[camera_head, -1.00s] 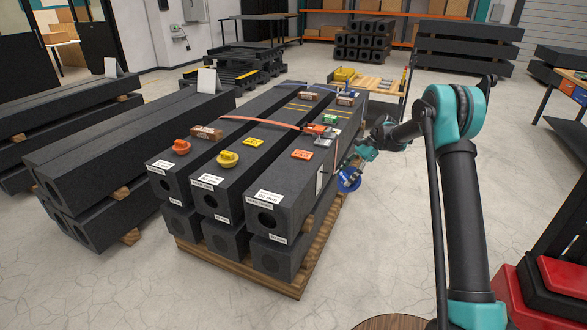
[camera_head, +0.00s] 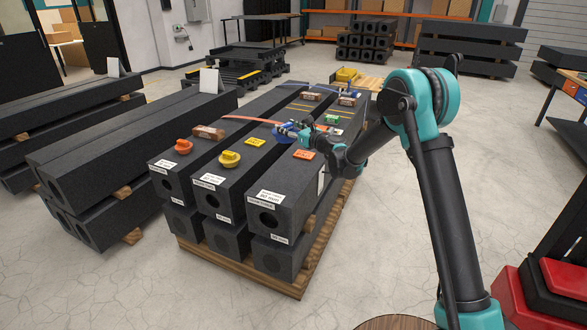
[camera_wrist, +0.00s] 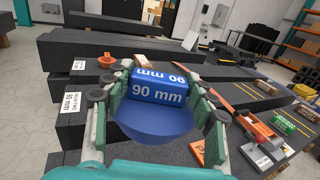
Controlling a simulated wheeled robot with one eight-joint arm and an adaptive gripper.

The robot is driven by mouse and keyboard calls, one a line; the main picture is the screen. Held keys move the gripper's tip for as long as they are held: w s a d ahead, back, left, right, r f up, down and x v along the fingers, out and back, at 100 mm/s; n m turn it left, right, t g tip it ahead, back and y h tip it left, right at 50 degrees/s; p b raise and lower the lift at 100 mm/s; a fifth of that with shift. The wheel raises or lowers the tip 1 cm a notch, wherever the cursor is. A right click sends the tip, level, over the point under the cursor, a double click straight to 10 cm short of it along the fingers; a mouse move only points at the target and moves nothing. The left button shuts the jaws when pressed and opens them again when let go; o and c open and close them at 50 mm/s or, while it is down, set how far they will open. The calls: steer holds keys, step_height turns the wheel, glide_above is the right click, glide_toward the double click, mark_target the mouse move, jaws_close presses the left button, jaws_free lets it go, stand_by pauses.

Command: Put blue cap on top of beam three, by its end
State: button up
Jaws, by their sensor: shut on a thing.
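My gripper (camera_head: 296,133) is shut on the blue cap (camera_head: 282,136), held up over the top layer of beams. In the wrist view the blue cap (camera_wrist: 158,112) sits between both fingers and its face reads "90 mm". Three dark beams lie side by side on top of the stack: a left one (camera_head: 170,168), a middle one (camera_head: 243,172) and a right one (camera_head: 292,183). An orange cap (camera_head: 184,147) sits on the left beam and a yellow cap (camera_head: 229,159) on the middle beam.
An orange tag (camera_head: 304,155) lies on the right beam, a yellow tag (camera_head: 255,142) on the middle beam. A brown block (camera_head: 208,133), an orange strap (camera_head: 252,121) and a green item (camera_head: 332,119) are also on top. The stack rests on a wooden pallet (camera_head: 238,268); floor is free in front.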

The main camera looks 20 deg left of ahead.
step_height(320, 180, down, 19)
steer(key=shift+f, duration=0.2)
stand_by(0.3)
steer(key=o, duration=1.2)
steer(key=shift+c, duration=0.2)
